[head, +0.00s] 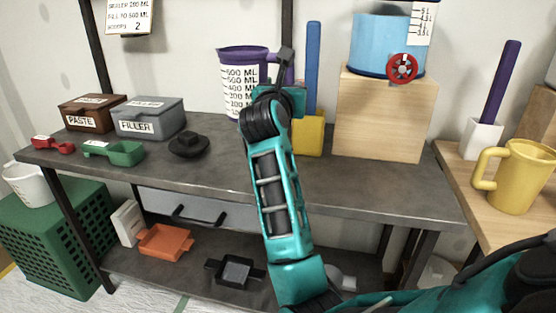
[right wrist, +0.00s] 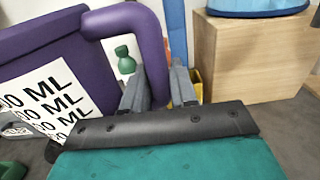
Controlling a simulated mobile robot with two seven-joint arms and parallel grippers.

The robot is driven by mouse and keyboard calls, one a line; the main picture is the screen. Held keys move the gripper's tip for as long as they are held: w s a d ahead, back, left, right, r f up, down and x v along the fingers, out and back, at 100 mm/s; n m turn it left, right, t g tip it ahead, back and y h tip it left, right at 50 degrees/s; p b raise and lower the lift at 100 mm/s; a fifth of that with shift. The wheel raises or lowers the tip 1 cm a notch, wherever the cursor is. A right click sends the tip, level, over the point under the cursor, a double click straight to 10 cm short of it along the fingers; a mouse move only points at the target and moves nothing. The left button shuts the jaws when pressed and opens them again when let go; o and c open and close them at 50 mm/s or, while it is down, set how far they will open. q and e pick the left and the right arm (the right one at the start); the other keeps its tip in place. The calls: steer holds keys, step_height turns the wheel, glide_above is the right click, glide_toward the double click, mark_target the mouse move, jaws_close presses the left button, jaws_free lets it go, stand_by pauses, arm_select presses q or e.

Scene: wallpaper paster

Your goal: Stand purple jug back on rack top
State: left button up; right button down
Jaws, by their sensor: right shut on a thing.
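The purple jug (head: 236,70), with a white scale of ML marks, is upright at the back of the rack top (head: 210,165) in the head view. Its lower right side is hidden by my arm, and I cannot tell whether its base touches the surface. My right gripper (head: 286,62) is at the jug's right side, shut on its handle. In the right wrist view the purple handle (right wrist: 150,35) runs down between the fingers (right wrist: 158,88), with the jug's body (right wrist: 45,50) to the left. My left gripper is not in view.
A blue-handled yellow block (head: 308,135) and a wooden box (head: 378,115) bearing a blue tank (head: 375,45) stand right of the jug. Filler (head: 150,120) and paste boxes (head: 88,115), a black knob-like item (head: 188,146) and a green scoop (head: 122,152) lie left. The front right top is clear.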

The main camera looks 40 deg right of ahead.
step_height(320, 180, down, 14)
steer(key=b, duration=0.4)
steer(key=shift+f, duration=0.25)
steer(key=shift+f+b, duration=0.15)
steer(key=shift+b, duration=0.2)
steer(key=c, duration=0.9)
jaws_free()
